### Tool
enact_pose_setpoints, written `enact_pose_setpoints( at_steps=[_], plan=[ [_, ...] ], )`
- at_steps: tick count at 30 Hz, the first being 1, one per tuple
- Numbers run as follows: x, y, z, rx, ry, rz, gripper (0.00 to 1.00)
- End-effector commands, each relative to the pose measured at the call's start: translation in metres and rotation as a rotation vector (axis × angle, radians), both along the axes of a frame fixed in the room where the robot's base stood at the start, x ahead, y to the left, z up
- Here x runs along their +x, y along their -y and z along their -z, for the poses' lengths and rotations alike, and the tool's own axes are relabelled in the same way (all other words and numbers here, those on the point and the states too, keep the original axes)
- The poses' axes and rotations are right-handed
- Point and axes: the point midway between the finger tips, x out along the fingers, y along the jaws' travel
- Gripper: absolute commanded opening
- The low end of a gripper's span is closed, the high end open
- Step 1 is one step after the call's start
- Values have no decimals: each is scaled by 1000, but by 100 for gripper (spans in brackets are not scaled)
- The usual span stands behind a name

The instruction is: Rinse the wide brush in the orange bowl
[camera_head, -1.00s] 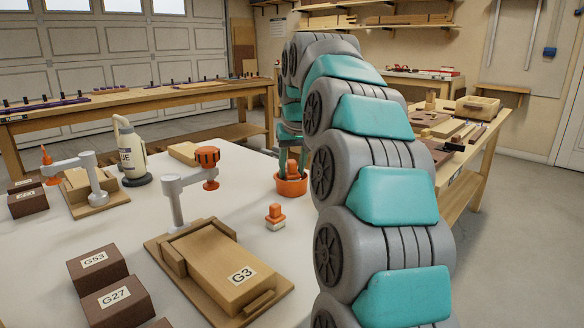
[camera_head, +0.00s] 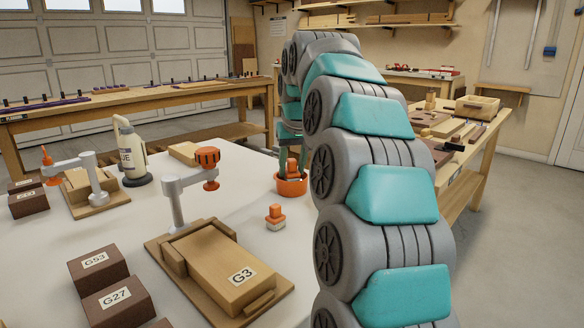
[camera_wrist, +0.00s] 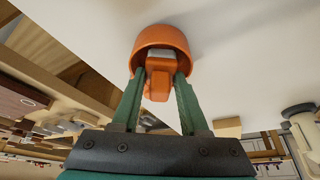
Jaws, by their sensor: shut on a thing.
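My gripper (camera_wrist: 157,84) is shut on the orange handle of the wide brush (camera_wrist: 157,86), whose pale head points into the orange bowl (camera_wrist: 162,38) in the wrist view. In the head view the brush (camera_head: 291,166) is upright at the bowl (camera_head: 291,187), its lower part hidden by the rim. The bowl stands on the white bench top (camera_head: 237,197). I cannot tell whether the bristles touch the bowl's bottom or any water. My arm hides part of the bowl's right side.
A second, small orange-handled brush (camera_head: 275,216) stands in front of the bowl. A clamp with an orange knob (camera_head: 207,157) rises over the G3 wood block (camera_head: 228,270). A glue bottle (camera_head: 131,152) and brown blocks (camera_head: 98,269) are further left.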

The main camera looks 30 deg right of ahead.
Motion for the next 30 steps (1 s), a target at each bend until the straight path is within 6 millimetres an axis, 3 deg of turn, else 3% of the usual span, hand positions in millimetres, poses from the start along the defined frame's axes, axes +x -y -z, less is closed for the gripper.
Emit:
enact_pose_setpoints(
  at_steps=[24, 30],
  plan=[
    [1, 0, -38, -1, 2, -1, 0],
    [0, 0, -39, 0, 1, 0, 0]
  ],
)
